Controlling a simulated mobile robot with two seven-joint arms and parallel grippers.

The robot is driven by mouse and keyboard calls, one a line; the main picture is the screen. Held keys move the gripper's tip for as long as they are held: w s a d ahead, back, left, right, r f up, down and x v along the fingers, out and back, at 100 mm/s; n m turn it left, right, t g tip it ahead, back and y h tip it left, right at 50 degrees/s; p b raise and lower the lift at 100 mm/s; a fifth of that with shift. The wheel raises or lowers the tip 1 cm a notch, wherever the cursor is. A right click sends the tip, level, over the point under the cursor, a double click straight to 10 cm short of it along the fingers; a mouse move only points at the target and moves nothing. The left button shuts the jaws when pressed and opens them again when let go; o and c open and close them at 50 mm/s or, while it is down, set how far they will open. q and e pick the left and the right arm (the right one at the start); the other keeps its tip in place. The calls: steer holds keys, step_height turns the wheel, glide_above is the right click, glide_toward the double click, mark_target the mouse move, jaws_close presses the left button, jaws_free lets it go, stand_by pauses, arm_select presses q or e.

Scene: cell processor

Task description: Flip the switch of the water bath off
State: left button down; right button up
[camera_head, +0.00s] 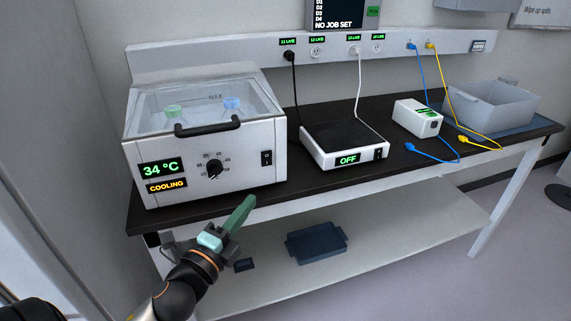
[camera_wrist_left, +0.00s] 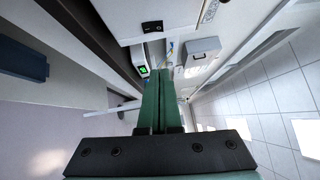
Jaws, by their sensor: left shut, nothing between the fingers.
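The water bath (camera_head: 190,125) is a white box with a clear lid at the left of the bench. Its front display reads 34 °C and COOLING, with a round dial beside it. Its black rocker switch (camera_head: 266,158) is at the right of the front face; it also shows at the top of the left wrist view (camera_wrist_left: 152,27). Which way the rocker is tipped is too small to tell. My left gripper (camera_head: 248,203), with green fingers, is shut and empty, below and in front of the switch, apart from it. My right gripper is not in view.
A white device (camera_head: 343,145) reading OFF stands right of the bath on the dark bench. Farther right are a small white box (camera_head: 416,118), blue and yellow cables, and a grey bin (camera_head: 492,104). A dark tray (camera_head: 316,243) sits on the lower shelf.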

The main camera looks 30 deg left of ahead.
arm_select(q)
steer(key=shift+s, duration=0.1)
steer(key=p, duration=0.2)
glide_toward(267, 159)
steer(key=w+d+r, duration=0.1)
steer(key=w+d, duration=0.1)
steer(key=w, duration=0.4)
steer(key=shift+w+a+r, duration=0.25)
steer(key=shift+w+a, duration=0.15)
steer(key=shift+a, duration=0.25)
steer(key=shift+p, duration=0.3)
